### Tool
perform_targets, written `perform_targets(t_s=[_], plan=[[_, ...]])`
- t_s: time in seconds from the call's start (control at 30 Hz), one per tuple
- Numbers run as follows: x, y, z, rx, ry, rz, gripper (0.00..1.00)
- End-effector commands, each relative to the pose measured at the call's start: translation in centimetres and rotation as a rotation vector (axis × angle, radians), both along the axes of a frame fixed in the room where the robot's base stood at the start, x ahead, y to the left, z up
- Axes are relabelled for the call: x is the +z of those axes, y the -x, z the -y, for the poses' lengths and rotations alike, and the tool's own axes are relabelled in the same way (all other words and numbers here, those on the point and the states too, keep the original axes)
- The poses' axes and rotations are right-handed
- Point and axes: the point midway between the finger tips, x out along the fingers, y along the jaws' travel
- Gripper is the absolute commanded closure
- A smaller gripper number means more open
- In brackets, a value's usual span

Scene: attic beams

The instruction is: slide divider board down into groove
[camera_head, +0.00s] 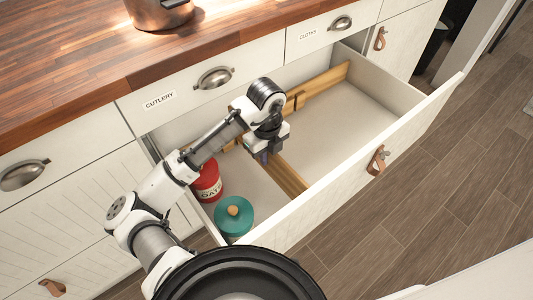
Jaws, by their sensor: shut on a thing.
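The wooden divider board (289,177) is in the open drawer (372,98), running from under my gripper toward the drawer's front panel. My gripper (264,156) points down over the board's back end and is shut on it. My wrist hides that end and the contact. A second wooden strip (322,82) stands along the back of the drawer, with dark notches (298,99) near its middle. I cannot tell whether the board sits in a groove.
A red tin (208,183) and a teal pot with a wooden knob (233,215) stand in the drawer's left part. The right part is empty. The wooden worktop (75,60) with a copper pot (160,12) lies behind. A leather pull (377,161) hangs on the drawer front.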

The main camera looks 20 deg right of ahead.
Motion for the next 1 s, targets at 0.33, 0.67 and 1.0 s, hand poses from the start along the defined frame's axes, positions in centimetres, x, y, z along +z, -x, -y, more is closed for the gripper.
perform_targets(t_s=[0.33,0.67,1.0], plan=[[-1.2,0.0,0.0,0.000,0.000,-0.001,1.00],[-2.2,0.0,0.0,0.000,0.000,-0.001,1.00],[-3.2,0.0,0.0,0.000,0.000,0.000,1.00]])
